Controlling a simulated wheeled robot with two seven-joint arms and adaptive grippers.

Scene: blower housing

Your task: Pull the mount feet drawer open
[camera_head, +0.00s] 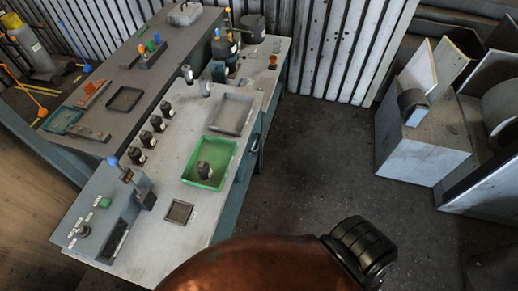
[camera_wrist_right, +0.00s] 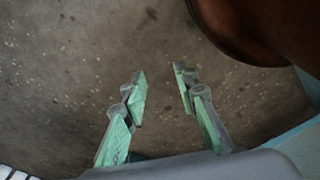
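The workbench's teal side (camera_head: 232,200) faces the floor aisle on the right in the head view. A dark handle (camera_head: 255,143) shows on that side, below the grey tray. I cannot read which drawer it belongs to, and the mount feet drawer cannot be singled out; no drawer visibly stands out from the bench. My right gripper (camera_wrist_right: 161,86) is open and empty in the right wrist view, with its green-padded fingers apart above the bare floor. It does not show in the head view. My left gripper is in neither view.
A green tray (camera_head: 226,177) holding a dark part, a grey tray (camera_head: 248,116) and a small dark tray (camera_head: 179,212) are on the benchtop. The concrete floor (camera_head: 310,160) beside the bench is clear. Grey cabinets (camera_head: 430,140) stand on the right.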

